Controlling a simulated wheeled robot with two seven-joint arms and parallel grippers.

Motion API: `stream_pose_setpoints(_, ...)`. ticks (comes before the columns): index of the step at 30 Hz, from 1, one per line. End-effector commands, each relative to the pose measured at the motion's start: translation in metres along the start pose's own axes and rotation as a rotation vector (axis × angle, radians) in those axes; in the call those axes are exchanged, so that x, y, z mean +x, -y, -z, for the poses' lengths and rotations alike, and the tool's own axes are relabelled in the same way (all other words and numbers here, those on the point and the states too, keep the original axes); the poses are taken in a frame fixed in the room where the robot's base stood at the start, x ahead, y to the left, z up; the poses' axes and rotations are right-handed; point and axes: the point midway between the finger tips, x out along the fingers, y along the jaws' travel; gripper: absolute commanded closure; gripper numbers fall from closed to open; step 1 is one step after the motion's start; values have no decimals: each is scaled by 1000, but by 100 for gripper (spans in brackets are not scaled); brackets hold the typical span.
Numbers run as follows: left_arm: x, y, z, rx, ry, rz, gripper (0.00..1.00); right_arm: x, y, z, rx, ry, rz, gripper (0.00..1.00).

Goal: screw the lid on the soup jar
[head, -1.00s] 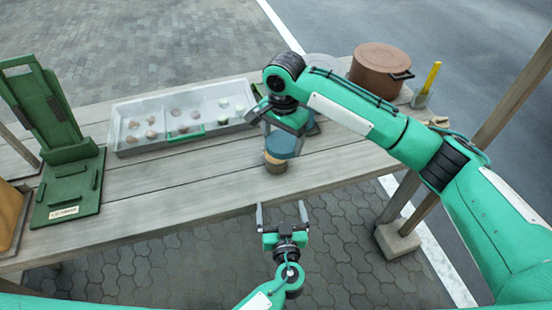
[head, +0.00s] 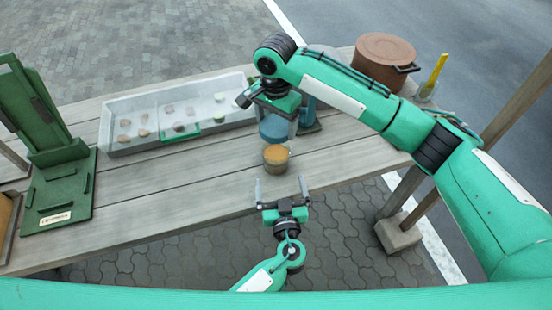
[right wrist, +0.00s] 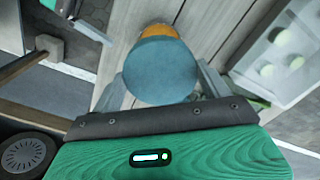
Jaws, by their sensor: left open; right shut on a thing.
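The soup jar (head: 276,158), a small clear jar with orange soup, stands upright on the table near its front edge. My right gripper (head: 273,118) is shut on the blue round lid (head: 273,129) and holds it above and behind the open jar. In the right wrist view the lid (right wrist: 160,72) lies between the fingers and partly hides the orange jar (right wrist: 160,31). My left gripper (head: 280,182) is open and empty, its two fingers pointing toward the jar from the table's front edge, short of touching it.
A grey divided tray (head: 110,140) with several small pieces lies behind left. A green stand (head: 62,195) is at the far left. A brown pot (head: 384,60) and a yellow-handled tool (head: 435,72) stand back right. The wooden table (head: 180,185) is bare left of the jar.

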Motion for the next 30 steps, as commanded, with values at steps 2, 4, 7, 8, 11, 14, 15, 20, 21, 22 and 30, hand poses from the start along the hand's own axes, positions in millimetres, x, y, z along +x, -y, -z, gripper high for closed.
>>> stream_pose_setpoints(2, 15, 0, 2, 0, -4, 1, 3, 0, 0, 0, 0, 0, 0, 43)
stream_pose_setpoints(4, 29, 0, 1, 0, -3, 0, 3, 0, 0, 0, 0, 0, 0, 43)
stream_pose_setpoints(7, 49, 0, 2, 0, -3, 1, 3, 0, 0, 0, 0, 0, 0, 43)
stream_pose_setpoints(8, 54, 0, 2, 0, -3, 0, 3, 0, 0, 0, 0, 0, 0, 43)
stream_pose_setpoints(11, 72, 0, 2, 0, -3, 0, 3, 0, 0, 0, 0, 0, 0, 43)
stream_pose_setpoints(14, 86, 0, 1, 1, -2, 0, 3, 0, 0, 0, 0, 0, 0, 43)
stream_pose_setpoints(15, 90, 0, 1, 1, -1, -1, 3, 0, 0, 0, 0, 0, 0, 43)
stream_pose_setpoints(20, 101, 0, 1, 0, -1, -1, 3, 0, 0, 0, 0, 0, 0, 43)
stream_pose_setpoints(21, 102, 0, 1, 0, -1, -1, 3, 0, 0, 0, 0, 0, 0, 43)
stream_pose_setpoints(22, 103, 0, 1, 0, 0, -1, 3, 0, 0, 0, 0, 0, 0, 43)
stream_pose_setpoints(30, 103, 0, 0, 0, 0, -1, 3, 0, 0, 0, 0, 0, 0, 43)
